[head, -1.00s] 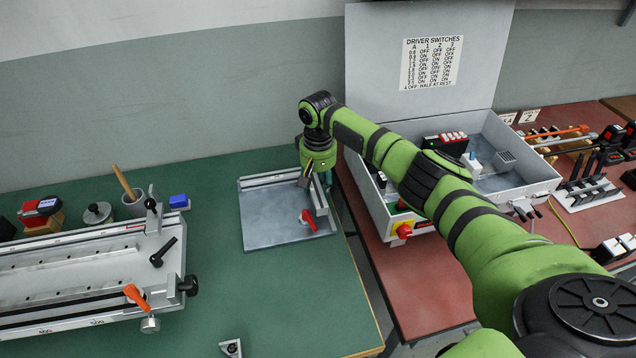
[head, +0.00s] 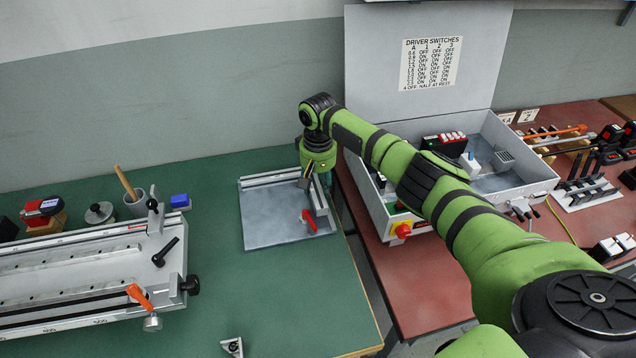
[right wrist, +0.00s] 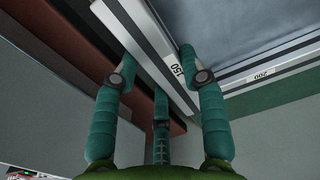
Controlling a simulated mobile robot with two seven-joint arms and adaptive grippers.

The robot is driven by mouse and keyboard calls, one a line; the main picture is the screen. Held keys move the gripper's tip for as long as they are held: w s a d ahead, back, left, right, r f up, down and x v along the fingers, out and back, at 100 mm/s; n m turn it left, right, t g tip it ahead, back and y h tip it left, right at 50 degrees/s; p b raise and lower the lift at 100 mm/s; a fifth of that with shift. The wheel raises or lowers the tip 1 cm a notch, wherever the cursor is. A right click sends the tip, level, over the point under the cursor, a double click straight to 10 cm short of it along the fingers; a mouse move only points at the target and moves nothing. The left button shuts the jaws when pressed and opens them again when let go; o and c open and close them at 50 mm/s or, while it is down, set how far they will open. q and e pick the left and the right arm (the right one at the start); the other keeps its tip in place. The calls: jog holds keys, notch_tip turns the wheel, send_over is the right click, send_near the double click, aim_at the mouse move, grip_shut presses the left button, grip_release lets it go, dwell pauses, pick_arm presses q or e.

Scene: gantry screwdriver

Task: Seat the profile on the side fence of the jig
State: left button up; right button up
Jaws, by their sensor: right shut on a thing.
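The jig (head: 270,225) is a grey plate on the green bench, with a silver fence (head: 268,179) along its back edge and a silver side fence along its right edge. A red lever (head: 308,218) sits by the right edge. My right gripper (head: 308,183) points down at the back right corner of the jig. In the right wrist view its teal fingers (right wrist: 160,77) are shut on a long silver bar, the profile (right wrist: 150,50), beside a scale marked 150. Profile and side fence lie close together; whether they touch cannot be told. My left gripper is out of view.
A long clamping fixture (head: 90,270) with an orange lever stands at the left. A blue block (head: 180,201) and a cup (head: 138,203) are behind it. An open grey control box (head: 470,170) stands on the red bench at the right. The green bench in front of the jig is mostly clear.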

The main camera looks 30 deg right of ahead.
jog(key=shift+f+b, duration=0.75)
jog(key=shift+f, duration=0.7)
jog(key=o, duration=1.3)
